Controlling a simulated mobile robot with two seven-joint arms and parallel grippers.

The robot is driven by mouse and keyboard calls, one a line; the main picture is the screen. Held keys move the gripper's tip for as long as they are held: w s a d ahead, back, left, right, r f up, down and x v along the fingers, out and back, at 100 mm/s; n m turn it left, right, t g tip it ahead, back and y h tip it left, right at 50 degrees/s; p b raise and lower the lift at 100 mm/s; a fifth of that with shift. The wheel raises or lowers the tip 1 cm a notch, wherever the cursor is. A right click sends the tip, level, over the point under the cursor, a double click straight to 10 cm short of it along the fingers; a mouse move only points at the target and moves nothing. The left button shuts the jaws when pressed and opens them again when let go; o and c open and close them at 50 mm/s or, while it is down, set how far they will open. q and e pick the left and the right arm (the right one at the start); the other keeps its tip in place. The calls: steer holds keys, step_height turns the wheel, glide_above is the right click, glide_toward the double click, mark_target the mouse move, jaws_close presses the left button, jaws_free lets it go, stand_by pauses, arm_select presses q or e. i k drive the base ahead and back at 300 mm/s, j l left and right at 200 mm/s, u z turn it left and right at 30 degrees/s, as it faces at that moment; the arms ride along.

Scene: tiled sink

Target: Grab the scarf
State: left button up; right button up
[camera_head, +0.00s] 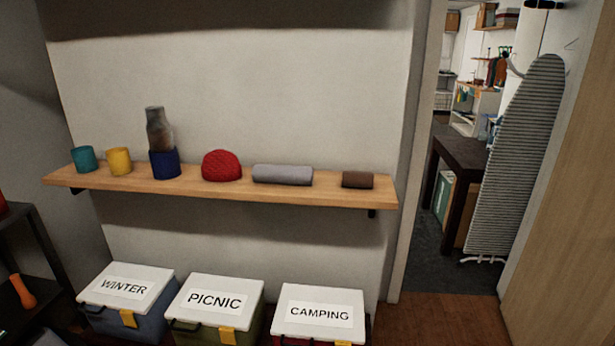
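In the head view, a wooden wall shelf (225,188) holds a row of items. A rolled grey cloth (283,174), which looks like the scarf, lies on it right of the middle. A red knitted hat (221,166) sits to its left. A small dark brown folded or rolled item (357,180) lies to its right; I cannot tell what it is. Neither of my grippers is in view.
Teal (84,159), yellow (119,161) and blue (165,164) cups stand on the shelf's left, a grey bottle-like object (158,129) in the blue one. Below are boxes labelled WINTER (127,286), PICNIC (214,300) and CAMPING (320,309). An ironing board (515,160) leans by the right doorway.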

mark_target(265, 174)
steer(key=i+l+u, duration=0.15)
steer(key=l, duration=0.3)
steer(key=i+l+u, duration=0.1)
steer(key=i+l, duration=0.2)
steer(key=l, duration=0.2)
steer(key=i+l+u, duration=0.15)
steer(key=l, duration=0.35)
steer(key=i+l+u, duration=0.1)
steer(key=l, duration=0.45)
steer(key=i+l+u, duration=0.15)
steer(key=l, duration=0.4)
steer(key=i+l+u, duration=0.15)
steer(key=l, duration=0.4)
steer(key=i+l+u, duration=0.1)
steer(key=l, duration=0.45)
